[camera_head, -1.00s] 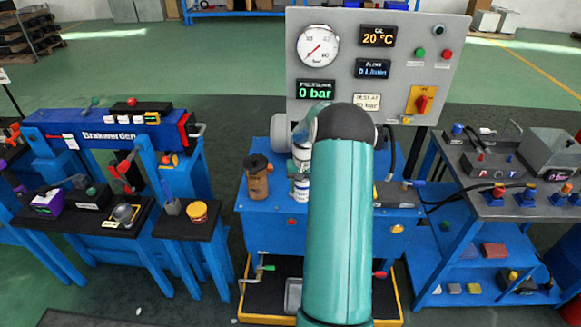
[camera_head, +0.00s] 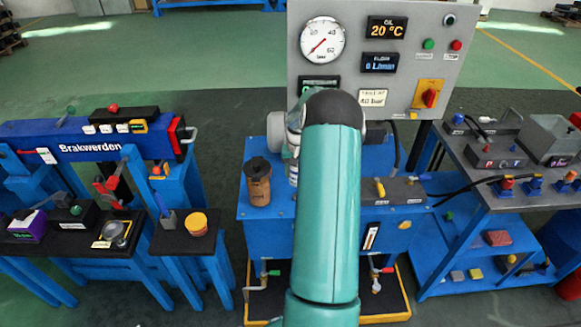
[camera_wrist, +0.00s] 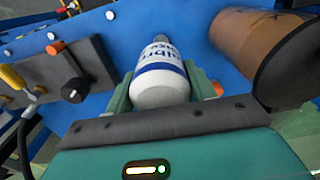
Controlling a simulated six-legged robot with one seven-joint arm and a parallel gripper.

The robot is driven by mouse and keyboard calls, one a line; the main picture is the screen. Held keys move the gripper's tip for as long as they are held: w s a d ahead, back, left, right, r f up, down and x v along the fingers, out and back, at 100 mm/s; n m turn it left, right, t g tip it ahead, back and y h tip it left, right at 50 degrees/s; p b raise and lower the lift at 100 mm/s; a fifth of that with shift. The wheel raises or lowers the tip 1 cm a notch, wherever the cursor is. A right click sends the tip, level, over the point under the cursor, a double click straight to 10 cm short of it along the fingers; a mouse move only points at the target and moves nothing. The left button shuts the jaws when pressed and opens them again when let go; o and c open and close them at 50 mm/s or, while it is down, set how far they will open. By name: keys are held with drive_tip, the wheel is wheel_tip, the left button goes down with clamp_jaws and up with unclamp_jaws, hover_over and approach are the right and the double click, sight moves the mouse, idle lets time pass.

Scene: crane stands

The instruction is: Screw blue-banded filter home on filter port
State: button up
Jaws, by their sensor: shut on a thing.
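The blue-banded filter (camera_wrist: 160,80) is a white canister with a blue band and blue lettering. In the wrist view it sits between the two green fingers of my gripper (camera_wrist: 163,88), which is shut on it. In the head view a narrow part of a white, blue-marked canister (camera_head: 293,173) shows just left of my arm, above the blue bench; my arm hides the rest and most of the gripper. I cannot make out the filter port, nor whether the filter touches it.
A brown canister with a dark top (camera_head: 257,182) stands close left of the filter; it also shows in the wrist view (camera_wrist: 245,40). A dark block with knobs (camera_head: 400,189) is right of my arm. The gauge panel (camera_head: 465,20) rises behind the bench (camera_head: 262,235).

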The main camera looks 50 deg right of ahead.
drive_tip(key=shift+w, duration=0.3)
drive_tip(key=shift+s, duration=0.1)
drive_tip(key=shift+s, duration=0.1)
drive_tip(key=shift+s+f, duration=0.1)
drive_tip(key=shift+f, duration=2.85)
drive_tip(key=shift+f, duration=0.85)
drive_tip(key=m, duration=0.4)
drive_tip(key=shift+a, duration=0.1)
drive_tip(key=shift+m, duration=0.6)
